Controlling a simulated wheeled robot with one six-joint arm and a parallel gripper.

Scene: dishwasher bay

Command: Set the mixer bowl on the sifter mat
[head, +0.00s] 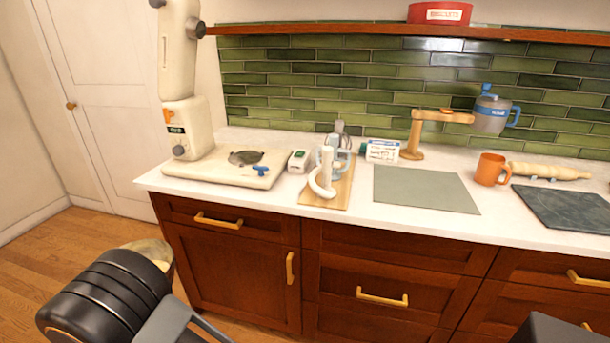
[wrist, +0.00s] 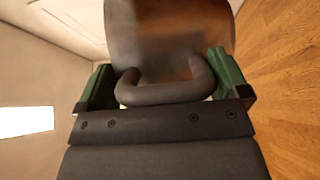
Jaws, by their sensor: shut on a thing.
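The mixer bowl (wrist: 170,35) is metallic grey with a curved loop handle (wrist: 165,93), and fills the top of the wrist view. My gripper (wrist: 166,80) is shut on this handle, with a green fingertip on either side. In the head view a part of the bowl (head: 158,251) shows past my dark wrist, low at the left, over the floor in front of the counter. The sifter mat looks to be the flat grey-green mat (head: 425,190) on the counter, right of centre. It is bare and far from my gripper.
A mixer stand (head: 215,168) is at the counter's left end. A wooden board (head: 329,186) with pale attachments lies left of the mat. A wooden stand (head: 414,135) holding a blue-handled sifter (head: 492,114) is behind it. An orange mug (head: 490,169) and dark slab (head: 565,211) are to its right.

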